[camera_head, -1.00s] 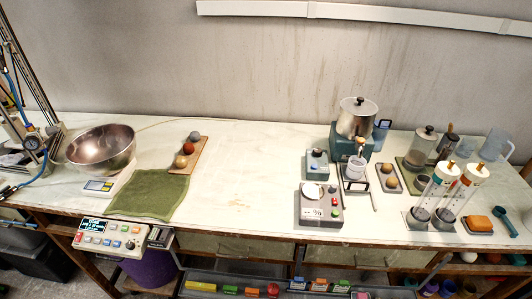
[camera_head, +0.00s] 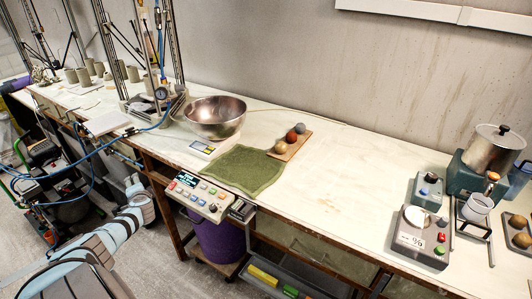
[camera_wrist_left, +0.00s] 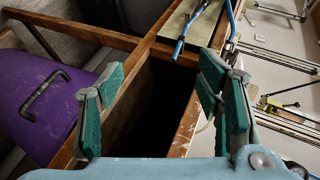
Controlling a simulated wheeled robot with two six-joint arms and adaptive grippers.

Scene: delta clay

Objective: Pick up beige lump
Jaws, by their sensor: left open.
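The beige lump (camera_head: 281,147) is the nearest of three round lumps on a small wooden board (camera_head: 291,149) on the table. The red-brown lump (camera_head: 291,137) and the grey lump (camera_head: 300,128) sit behind it in a row. My left gripper (camera_head: 134,187) is at the left, low in front of the table edge and well apart from the lumps. In the left wrist view my left gripper (camera_wrist_left: 155,92) has its green-padded fingers wide apart with nothing between them. The lumps do not show there. My right gripper is not in view.
A green cloth (camera_head: 243,171) lies beside the board, with a metal bowl (camera_head: 215,117) behind it. A button panel (camera_head: 198,196) sits at the front edge above a purple bin (camera_head: 215,238). The table right of the board is clear up to the grey scale (camera_head: 420,237).

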